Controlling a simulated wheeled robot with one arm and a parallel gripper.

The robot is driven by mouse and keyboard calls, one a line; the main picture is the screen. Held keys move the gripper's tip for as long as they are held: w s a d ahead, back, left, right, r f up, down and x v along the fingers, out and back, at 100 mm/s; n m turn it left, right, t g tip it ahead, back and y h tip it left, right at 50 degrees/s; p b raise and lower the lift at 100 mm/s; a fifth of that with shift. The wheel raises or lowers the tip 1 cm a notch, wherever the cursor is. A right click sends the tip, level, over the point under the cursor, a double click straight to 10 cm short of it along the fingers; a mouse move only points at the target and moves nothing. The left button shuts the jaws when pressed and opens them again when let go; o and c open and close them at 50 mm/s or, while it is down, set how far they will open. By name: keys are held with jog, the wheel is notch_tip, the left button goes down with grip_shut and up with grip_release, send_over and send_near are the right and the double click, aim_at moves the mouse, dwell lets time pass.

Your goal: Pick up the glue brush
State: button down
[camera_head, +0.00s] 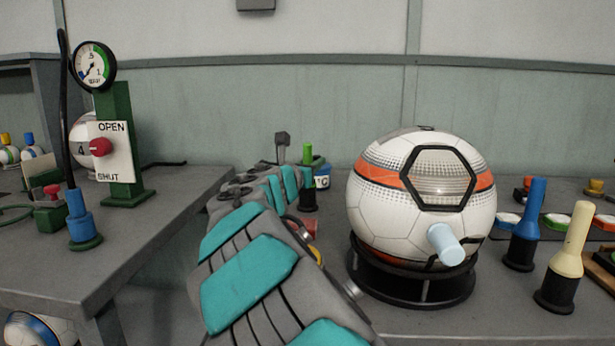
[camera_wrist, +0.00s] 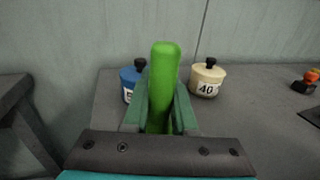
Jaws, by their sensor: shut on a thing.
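The glue brush appears to be the green-handled tool (camera_wrist: 165,75), which stands upright between the two fingers in the wrist view. My gripper (camera_wrist: 160,112) is shut on its green handle, with a finger on each side. The brush's lower end is hidden behind the gripper in the wrist view. In the head view the green handle (camera_head: 307,153) shows upright beyond my arm, above a black base. I cannot tell whether it is clear of that base.
A blue pot (camera_wrist: 130,83) and a cream pot (camera_wrist: 207,78) marked 40 stand behind the brush. A white ball (camera_head: 400,210) sits on a black ring stand to the right. A gauge post (camera_head: 118,140) stands on the left table.

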dwell(0.3)
notch_tip(320, 180, up, 10)
jog(key=p, duration=0.2)
dwell(0.3)
dwell(2.2)
dwell(0.4)
